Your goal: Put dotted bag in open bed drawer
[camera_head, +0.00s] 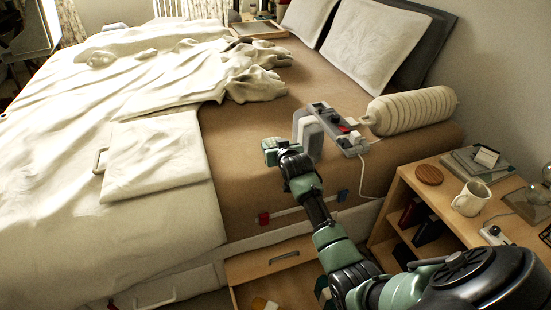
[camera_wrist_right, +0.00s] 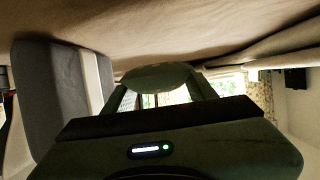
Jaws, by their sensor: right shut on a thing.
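No dotted pattern can be made out, so I cannot tell which thing is the dotted bag. My right gripper (camera_head: 271,151) is low over the brown bed, left of a grey and white block (camera_head: 308,134). My left gripper is out of view.
A power strip (camera_head: 338,130) and a ribbed bolster (camera_head: 412,110) lie on the bed. A pale folded piece with a handle (camera_head: 152,158) lies at left. A wooden nightstand (camera_head: 420,185) with a mug (camera_head: 471,199) stands close to my right arm.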

